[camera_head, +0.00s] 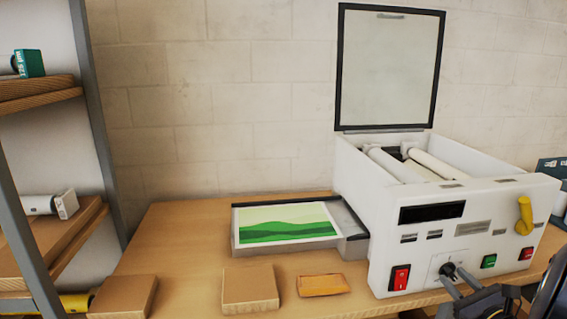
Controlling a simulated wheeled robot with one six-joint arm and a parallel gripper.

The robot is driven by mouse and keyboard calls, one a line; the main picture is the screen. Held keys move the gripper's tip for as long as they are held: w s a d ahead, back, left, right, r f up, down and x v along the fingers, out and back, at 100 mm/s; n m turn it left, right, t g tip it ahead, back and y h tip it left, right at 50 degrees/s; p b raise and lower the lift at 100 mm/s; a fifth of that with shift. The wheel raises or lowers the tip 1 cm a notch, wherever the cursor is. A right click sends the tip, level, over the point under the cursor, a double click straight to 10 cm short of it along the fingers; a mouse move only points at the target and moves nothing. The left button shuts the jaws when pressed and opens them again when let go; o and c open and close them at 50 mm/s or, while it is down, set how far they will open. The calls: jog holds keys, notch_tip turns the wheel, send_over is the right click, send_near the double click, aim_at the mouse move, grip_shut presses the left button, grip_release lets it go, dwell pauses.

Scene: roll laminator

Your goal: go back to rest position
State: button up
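My gripper (456,277) is at the lower right, in front of the laminator's front panel. Its two grey fingers are parted, with their tips close to a small black knob (447,269). I cannot tell whether they touch it. The white roll laminator (385,235) stands on the wooden table, its framed lid (388,70) raised and its white rollers (397,163) exposed. A sheet with a green hill picture (285,223) lies on the grey feed tray (243,250) at the laminator's left.
Wooden blocks (249,287) and a flat orange-brown piece (323,285) lie along the table's front (180,250). A shelf rack (90,110) stands at the left. The panel has a yellow lever (524,216), a red switch (400,278) and a green button (489,261).

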jog(key=shift+r+m+p, duration=0.15)
jog(key=shift+m+p, duration=0.9)
jog(key=shift+p, duration=0.65)
jog(key=shift+r+m+p, duration=0.1)
jog(key=shift+m+p, duration=0.95)
jog(key=shift+p, duration=0.6)
jog(key=shift+f+m+p, duration=0.15)
jog(key=shift+m+p, duration=0.35)
jog(key=shift+p, duration=0.15)
jog(key=shift+f, duration=0.1)
